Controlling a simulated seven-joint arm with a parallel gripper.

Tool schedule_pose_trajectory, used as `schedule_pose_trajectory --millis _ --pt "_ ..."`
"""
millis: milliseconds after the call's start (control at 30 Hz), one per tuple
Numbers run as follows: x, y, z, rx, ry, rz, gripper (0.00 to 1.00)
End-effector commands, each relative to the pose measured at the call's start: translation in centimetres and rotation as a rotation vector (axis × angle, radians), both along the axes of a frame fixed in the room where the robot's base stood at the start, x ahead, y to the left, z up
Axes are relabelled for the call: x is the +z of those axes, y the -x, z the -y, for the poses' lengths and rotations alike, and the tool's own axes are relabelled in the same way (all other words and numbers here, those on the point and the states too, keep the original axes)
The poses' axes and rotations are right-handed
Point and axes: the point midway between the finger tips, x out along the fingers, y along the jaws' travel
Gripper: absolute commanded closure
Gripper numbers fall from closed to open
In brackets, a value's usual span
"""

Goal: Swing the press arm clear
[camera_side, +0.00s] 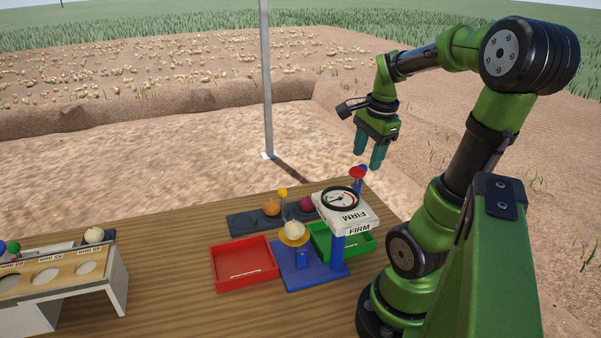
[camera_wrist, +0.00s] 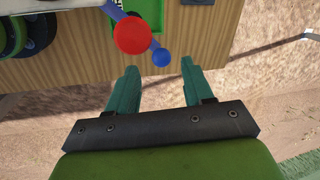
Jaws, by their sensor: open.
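The press (camera_side: 338,250) has a blue base and post, a white head marked FIRM and a round dial. A blue bar with a red knob (camera_side: 357,172) and a small blue ball (camera_side: 363,167) sticks out at its back right. In the wrist view the red knob (camera_wrist: 131,35) and blue ball (camera_wrist: 161,57) show at the top, the ball by the fingertips. A pale onion (camera_side: 294,229) sits on a yellow cup under the head's left side. My gripper (camera_side: 368,166) is open and empty, pointing down, its fingertips near the ball; contact cannot be told.
A red tray (camera_side: 228,281) lies left of the press and a green tray (camera_side: 361,250) right behind it. A dark rack (camera_side: 242,224) with onions and a yellow-topped peg is behind. A sizing board (camera_side: 62,272) stands far left. A grey pole (camera_side: 266,80) rises beyond the table.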

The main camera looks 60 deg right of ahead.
Motion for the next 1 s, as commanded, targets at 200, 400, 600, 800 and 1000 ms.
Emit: schedule_pose_trajectory --millis 200,400,600,800,1000 --pt "5.6 0.9 -0.5 -0.002 0.007 0.005 0.49" --pt "10.0 1.6 -1.0 -0.001 0.007 0.003 0.49" --pt "12.8 2.1 -1.3 -0.001 0.003 0.001 0.49" --pt "13.6 2.2 -1.5 -0.001 0.001 0.000 0.49" --pt "13.6 2.2 -1.5 0.000 0.001 0.000 0.49"
